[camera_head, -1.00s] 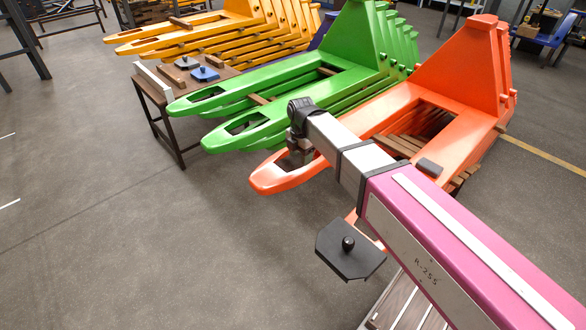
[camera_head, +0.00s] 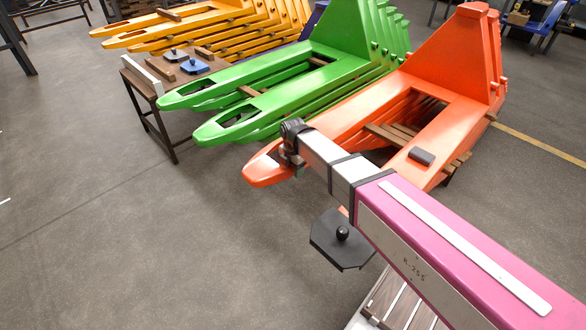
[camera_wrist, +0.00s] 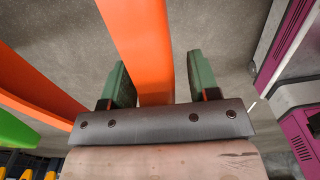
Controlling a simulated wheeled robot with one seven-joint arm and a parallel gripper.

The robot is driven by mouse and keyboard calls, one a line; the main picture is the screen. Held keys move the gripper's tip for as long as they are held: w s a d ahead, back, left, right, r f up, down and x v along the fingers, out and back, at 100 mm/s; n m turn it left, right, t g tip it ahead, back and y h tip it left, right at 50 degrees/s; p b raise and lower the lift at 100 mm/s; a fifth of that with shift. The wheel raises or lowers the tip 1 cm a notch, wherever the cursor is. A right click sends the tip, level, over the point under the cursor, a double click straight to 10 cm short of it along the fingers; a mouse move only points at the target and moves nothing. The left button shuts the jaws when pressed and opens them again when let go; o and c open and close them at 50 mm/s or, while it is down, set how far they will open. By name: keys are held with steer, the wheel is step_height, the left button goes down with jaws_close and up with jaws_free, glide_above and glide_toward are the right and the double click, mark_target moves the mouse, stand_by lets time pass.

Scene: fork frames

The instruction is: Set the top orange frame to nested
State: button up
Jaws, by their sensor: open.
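The top orange frame (camera_head: 447,150) lies at right in the head view, a two-tined fork with a tall upright back. Other orange frames stack beneath it, mostly hidden. In the wrist view, my gripper (camera_wrist: 159,70) has two green fingers, one on each side of an orange tine (camera_wrist: 143,40). The fingers are open and the tine passes between them. Whether either finger touches it I cannot tell. How the top frame sits on those below is unclear.
A stack of green frames (camera_head: 285,95) stands left of the orange ones, and yellow frames (camera_head: 175,28) stand beyond. A low brown table (camera_head: 152,88) bears a blue plate. A black knobbed plate (camera_head: 340,252) is below my arm. The floor at left is clear.

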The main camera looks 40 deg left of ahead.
jaws_close()
steer(key=w, duration=0.6)
steer(key=w+d, duration=0.1)
steer(key=w, duration=1.1)
steer(key=shift+w+d, duration=0.25)
jaws_free()
steer(key=shift+s, duration=0.1)
steer(key=shift+r, duration=0.1)
step_height(320, 180, up, 11)
steer(key=shift+f, duration=0.2)
